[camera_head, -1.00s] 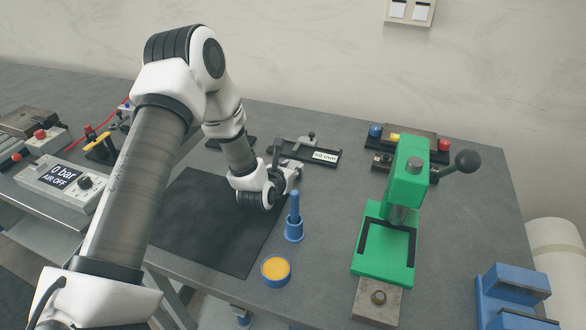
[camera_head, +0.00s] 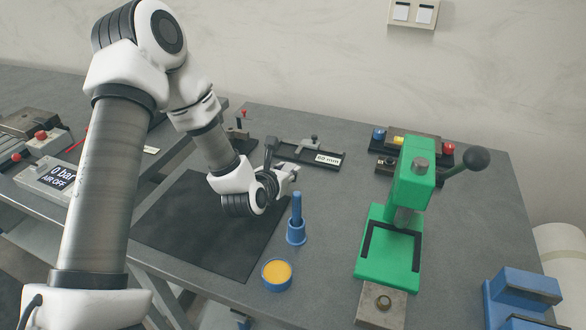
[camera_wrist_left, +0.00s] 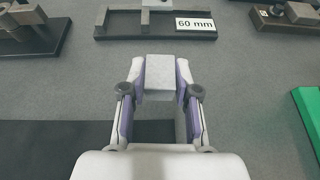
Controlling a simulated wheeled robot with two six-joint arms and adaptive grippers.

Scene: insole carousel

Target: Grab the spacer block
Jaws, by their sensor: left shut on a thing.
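The spacer block (camera_wrist_left: 160,76) is a pale grey block between the fingertips of my left gripper (camera_wrist_left: 160,84) in the left wrist view. The purple-lined fingers press on its two sides. In the head view my left gripper (camera_head: 287,176) is over the grey table, by the far right edge of the black mat. The block is mostly hidden by the gripper there. I cannot tell whether it touches the table. My right gripper is not in view.
A black fixture labelled 60 mm (camera_head: 307,152) lies just beyond the gripper. A blue holder (camera_head: 296,233) and a yellow-filled blue cup (camera_head: 277,275) stand in front. A green press (camera_head: 390,245) stands right. The black mat (camera_head: 190,225) is bare.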

